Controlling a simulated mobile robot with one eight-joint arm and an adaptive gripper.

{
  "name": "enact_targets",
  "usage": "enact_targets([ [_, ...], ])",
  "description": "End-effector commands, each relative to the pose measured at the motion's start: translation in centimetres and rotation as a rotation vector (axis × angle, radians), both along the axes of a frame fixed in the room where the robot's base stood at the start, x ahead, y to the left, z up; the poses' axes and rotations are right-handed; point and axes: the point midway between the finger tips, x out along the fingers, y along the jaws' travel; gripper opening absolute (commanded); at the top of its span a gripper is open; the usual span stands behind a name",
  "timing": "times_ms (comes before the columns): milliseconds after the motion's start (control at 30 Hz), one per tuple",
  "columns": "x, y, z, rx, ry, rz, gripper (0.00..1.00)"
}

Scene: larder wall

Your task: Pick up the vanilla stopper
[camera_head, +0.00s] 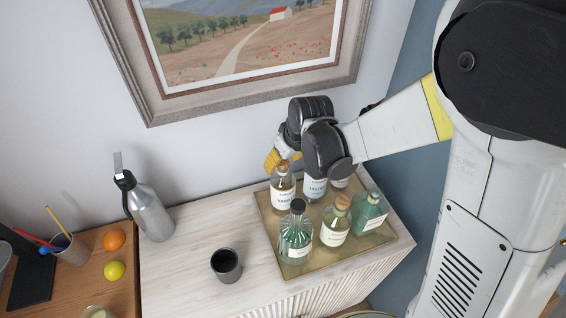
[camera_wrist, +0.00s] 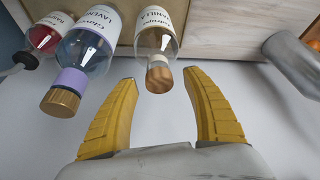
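The vanilla bottle (camera_head: 282,192) stands at the back left of a tray, its label partly readable. Its round wooden stopper (camera_wrist: 159,79) sits in the neck, above a pale collar, in the wrist view. In the head view the stopper (camera_head: 283,170) shows just below my fingers. My gripper (camera_wrist: 160,77) is open, with one yellow finger on each side of the stopper and a gap to both. Nothing is held. In the head view my gripper (camera_head: 278,160) is over the bottle, and its far finger is mostly hidden.
Several green and clear bottles share the brass tray (camera_head: 297,270). A dark cup (camera_head: 226,267) and metal flask (camera_head: 152,212) stand left; the cabinet top between is clear.

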Motion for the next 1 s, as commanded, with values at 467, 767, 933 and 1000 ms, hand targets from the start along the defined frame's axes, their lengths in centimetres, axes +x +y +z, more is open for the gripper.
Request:
enact_targets([
  [467, 0.0, 0.0, 0.0, 0.0, 0.0, 0.0, 0.16],
  [767, 0.0, 0.0, 2.0, 0.0, 0.0, 0.0, 0.16],
  [933, 0.0, -1.1, 4.9, 0.0, 0.001, -0.005, 0.16],
  [1000, -0.1, -2.7, 5.8, 0.002, 0.001, -0.007, 0.16],
])
